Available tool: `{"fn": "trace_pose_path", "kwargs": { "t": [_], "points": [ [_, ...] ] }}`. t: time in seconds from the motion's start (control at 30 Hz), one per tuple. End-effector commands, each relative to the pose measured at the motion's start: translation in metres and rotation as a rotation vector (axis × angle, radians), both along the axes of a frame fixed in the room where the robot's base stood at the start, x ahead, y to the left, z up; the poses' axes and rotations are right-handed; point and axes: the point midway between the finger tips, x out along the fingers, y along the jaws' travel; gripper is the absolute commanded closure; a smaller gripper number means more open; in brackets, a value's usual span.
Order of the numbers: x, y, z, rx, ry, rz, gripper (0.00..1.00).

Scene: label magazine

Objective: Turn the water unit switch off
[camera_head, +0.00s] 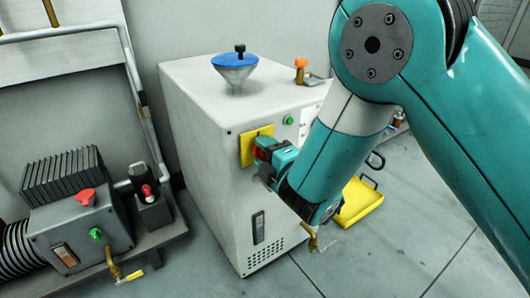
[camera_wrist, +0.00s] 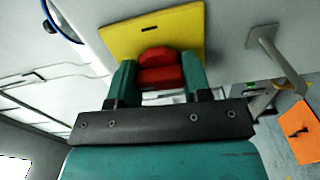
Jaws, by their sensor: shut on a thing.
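The water unit is a white cabinet (camera_head: 215,150) standing on the floor. A yellow plate (camera_head: 247,147) is on its front face and carries a red switch, which is mostly hidden by my gripper in the head view. In the wrist view the red switch (camera_wrist: 159,66) stands out from the yellow plate (camera_wrist: 120,38). My gripper (camera_wrist: 160,84) is at the plate, with one teal finger on each side of the red switch, shut on it. The gripper also shows in the head view (camera_head: 264,158).
A blue funnel (camera_head: 235,64) and an orange-capped brass fitting (camera_head: 300,70) stand on the cabinet's top. A green button (camera_head: 289,121) is on its front. A grey box (camera_head: 78,232) with a red knob stands at left. A yellow tray (camera_head: 357,203) lies on the floor.

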Motion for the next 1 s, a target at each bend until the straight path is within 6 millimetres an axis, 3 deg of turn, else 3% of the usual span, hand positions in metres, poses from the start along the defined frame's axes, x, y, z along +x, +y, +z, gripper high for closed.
{"fn": "trace_pose_path", "kwargs": {
  "t": [0.7, 0.73, 0.83, 1.0],
  "points": [
    [-0.0005, -0.0022, -0.0025, -0.072, -0.039, -0.004, 0.79],
    [-0.0005, -0.0022, -0.0025, -0.072, -0.039, -0.004, 0.53],
    [-0.0003, -0.0016, -0.0021, -0.07, -0.039, -0.003, 0.3],
    [-0.0005, -0.0003, -0.0014, -0.066, -0.04, -0.001, 0.3]
  ]
}}
